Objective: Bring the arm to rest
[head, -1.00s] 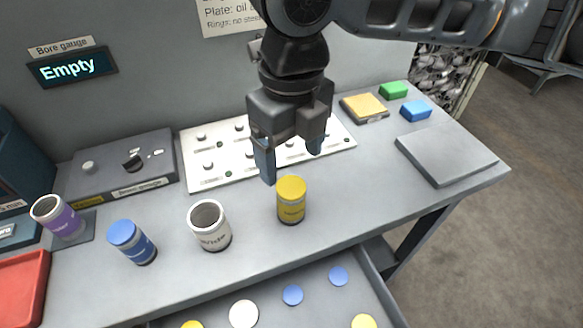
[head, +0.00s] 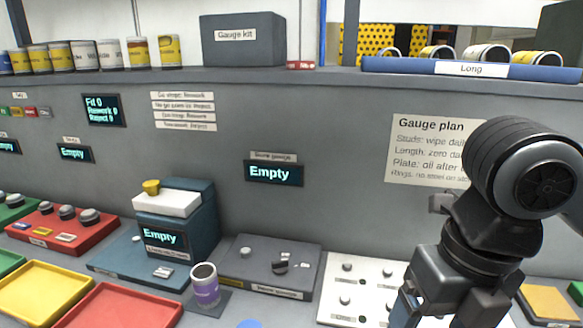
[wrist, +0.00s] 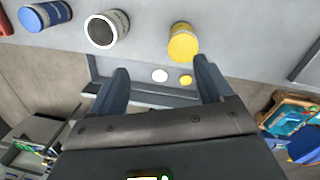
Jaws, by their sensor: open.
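My gripper (wrist: 160,88) is open and empty in the wrist view, its two fingers apart over the front of the bench. The yellow can (wrist: 183,42) stands just beyond the right finger, apart from it. A white open can (wrist: 107,29) and a blue can (wrist: 45,15) stand further left. In the head view my gripper (head: 440,312) is at the lower right in front of the white stud plate (head: 345,300), with its fingertips partly cut off by the lower edge.
A purple can (head: 205,288) stands beside the dark bore gauge base (head: 262,265). Red (head: 125,308) and yellow (head: 42,290) trays lie at left. A shelf (head: 300,76) with cans and a blue "Long" rack (head: 470,70) runs above.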

